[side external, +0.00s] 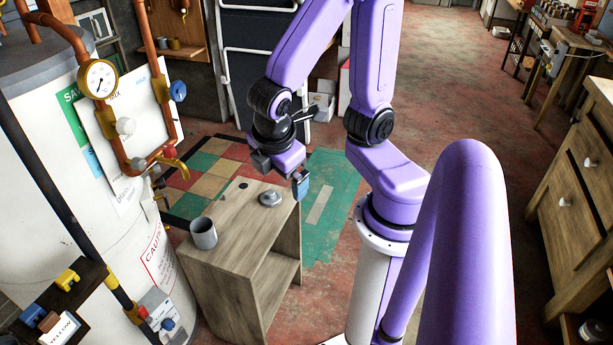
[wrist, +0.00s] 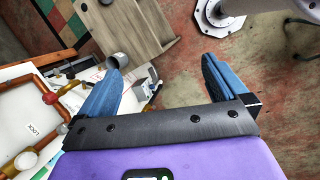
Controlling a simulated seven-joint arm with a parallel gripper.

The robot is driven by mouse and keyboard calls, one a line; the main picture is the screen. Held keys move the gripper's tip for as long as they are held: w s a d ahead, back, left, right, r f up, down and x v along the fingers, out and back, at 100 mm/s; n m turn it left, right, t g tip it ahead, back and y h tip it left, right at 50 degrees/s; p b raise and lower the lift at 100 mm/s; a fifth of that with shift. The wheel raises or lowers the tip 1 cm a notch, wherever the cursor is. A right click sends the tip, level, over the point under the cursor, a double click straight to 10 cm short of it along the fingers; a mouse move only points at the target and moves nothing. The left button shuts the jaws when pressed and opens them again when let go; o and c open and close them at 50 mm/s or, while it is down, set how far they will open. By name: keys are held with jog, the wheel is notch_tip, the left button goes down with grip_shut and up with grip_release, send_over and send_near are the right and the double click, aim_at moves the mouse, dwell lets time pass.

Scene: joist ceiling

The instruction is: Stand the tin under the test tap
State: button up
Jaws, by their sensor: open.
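The tin (side external: 204,233) is a plain grey open-topped cup. It stands upright at the near left end of the top of a wooden stand (side external: 232,222). A brass tap (side external: 172,160) juts from the copper pipework on the white tank, up and left of the tin in the side view. My gripper (side external: 300,184) is open and empty, over the right side of the stand; its blue fingers are wide apart in the wrist view (wrist: 160,84).
A grey round lidded piece (side external: 270,198) sits on the stand top, right of the tin. The white tank (side external: 110,190) with its gauge (side external: 98,79) and pipes crowds the left side. Red floor (side external: 440,70) is open behind.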

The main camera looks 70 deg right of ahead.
jog(key=s+a+r+m+g+y, duration=0.1)
jog(key=s+a+r+y, duration=0.1)
jog(key=s+y, duration=0.2)
jog(key=shift+s+a+r, duration=0.2)
jog(key=shift+s+r, duration=0.1)
jog(key=shift+s, duration=0.9)
dwell(1.4)
